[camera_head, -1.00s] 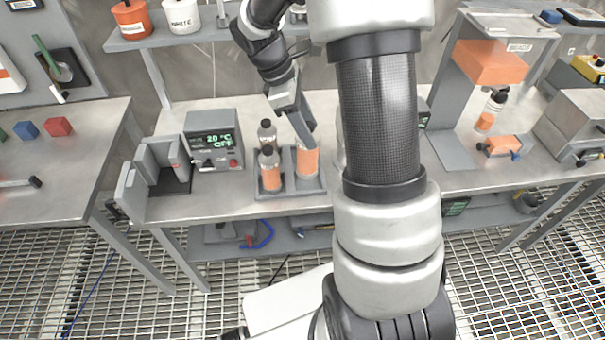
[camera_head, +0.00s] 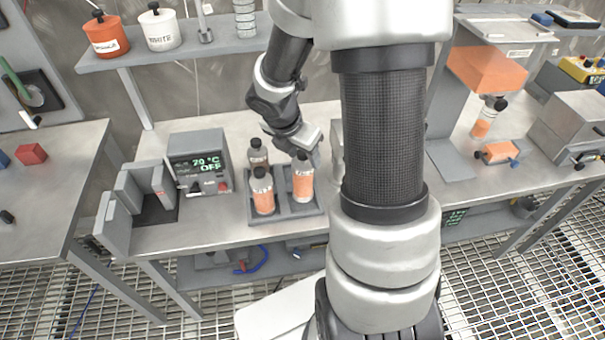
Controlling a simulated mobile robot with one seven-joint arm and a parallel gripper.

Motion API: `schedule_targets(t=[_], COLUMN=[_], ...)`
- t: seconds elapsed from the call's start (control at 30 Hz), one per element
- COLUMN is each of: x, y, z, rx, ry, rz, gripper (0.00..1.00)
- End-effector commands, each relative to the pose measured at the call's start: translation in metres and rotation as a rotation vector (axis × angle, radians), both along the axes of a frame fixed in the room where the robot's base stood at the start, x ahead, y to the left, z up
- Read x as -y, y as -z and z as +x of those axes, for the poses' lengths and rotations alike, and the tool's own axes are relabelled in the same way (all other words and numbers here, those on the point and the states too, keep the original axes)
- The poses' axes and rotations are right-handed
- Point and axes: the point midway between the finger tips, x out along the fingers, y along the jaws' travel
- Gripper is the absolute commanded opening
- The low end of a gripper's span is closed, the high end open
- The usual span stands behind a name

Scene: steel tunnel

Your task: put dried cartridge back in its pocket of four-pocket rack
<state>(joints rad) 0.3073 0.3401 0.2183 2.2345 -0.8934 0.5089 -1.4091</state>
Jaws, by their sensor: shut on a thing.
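The four-pocket rack (camera_head: 312,208) is a grey tray on the bench. A cartridge with an orange lower part and dark cap (camera_head: 302,184) stands upright at its right side. My gripper (camera_head: 303,151) is at the top of this cartridge and shut on it. I cannot tell whether the cartridge's base is seated in the back right pocket or just above it. Two similar cartridges stand in the left pockets, one at the front (camera_head: 263,194) and one at the back (camera_head: 258,156). The front right pocket looks empty. My fingertips are mostly hidden by my wrist.
An orange-topped stand (camera_head: 487,66) is at the right. A shelf with an orange pot (camera_head: 106,36) and a white pot (camera_head: 160,29) is behind.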

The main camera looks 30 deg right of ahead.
Motion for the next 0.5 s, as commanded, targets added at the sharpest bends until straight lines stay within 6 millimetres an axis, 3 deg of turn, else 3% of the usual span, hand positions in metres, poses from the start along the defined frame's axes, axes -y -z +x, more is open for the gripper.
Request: schedule_targets(t=[0.3, 0.5], x=[0.000, 0.000], y=[0.040, 0.041], z=[0.000, 0.001], rx=[0.000, 0.002], ry=[0.000, 0.001], rz=[0.000, 0.000], gripper=[0.00, 0.00])
